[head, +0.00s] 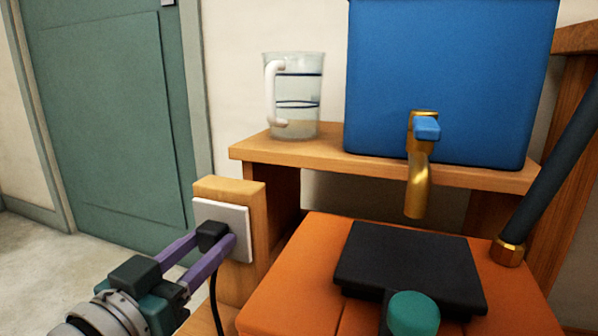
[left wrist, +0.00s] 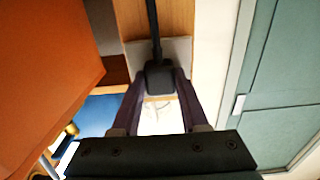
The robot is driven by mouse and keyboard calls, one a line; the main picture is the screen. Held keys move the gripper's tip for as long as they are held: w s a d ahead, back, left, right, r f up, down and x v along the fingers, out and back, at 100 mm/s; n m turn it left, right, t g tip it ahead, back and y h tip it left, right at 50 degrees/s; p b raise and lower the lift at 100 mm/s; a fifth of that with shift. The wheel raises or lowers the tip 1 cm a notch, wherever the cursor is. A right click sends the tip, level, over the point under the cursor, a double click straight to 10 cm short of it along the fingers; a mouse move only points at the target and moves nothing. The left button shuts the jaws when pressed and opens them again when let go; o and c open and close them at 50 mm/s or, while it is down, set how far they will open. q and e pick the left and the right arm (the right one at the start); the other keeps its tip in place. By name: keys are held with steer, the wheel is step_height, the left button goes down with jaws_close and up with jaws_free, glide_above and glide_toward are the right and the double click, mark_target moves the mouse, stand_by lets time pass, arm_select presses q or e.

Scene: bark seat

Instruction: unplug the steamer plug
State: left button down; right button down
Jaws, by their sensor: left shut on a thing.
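The black steamer plug (head: 212,235) is at the white socket plate (head: 236,222) on a wooden post. Its dark cord hangs down below it. My left gripper (head: 208,243) has its purple fingers shut on the plug, one on each side. In the left wrist view the plug (left wrist: 159,79) sits between the fingertips, with the cord (left wrist: 153,25) running to the top and the plate behind it. The plug looks to be against the plate; I cannot tell how deep its pins sit. My right gripper is not in view.
An orange surface (head: 283,277) with a black pad (head: 408,262) lies right of the post. Behind, a wooden shelf (head: 375,168) holds a clear jug (head: 300,95) and a blue tank (head: 450,75) with a brass tap (head: 417,190). A dark tube (head: 553,160) leans at right.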

mark_target(206, 244)
arm_select(q)
steer(key=shift+s+r, duration=0.1)
steer(key=shift+s, duration=0.1)
steer(key=shift+p+v, duration=0.5)
steer(key=shift+v, duration=0.55)
steer(key=shift+s+a+p, duration=0.25)
steer(key=shift+s+p, duration=0.05)
steer(key=shift+s, duration=0.15)
steer(key=p+v, duration=0.1)
steer(key=v, duration=0.2)
steer(key=shift+s+a, duration=0.1)
steer(key=shift+s, duration=0.2)
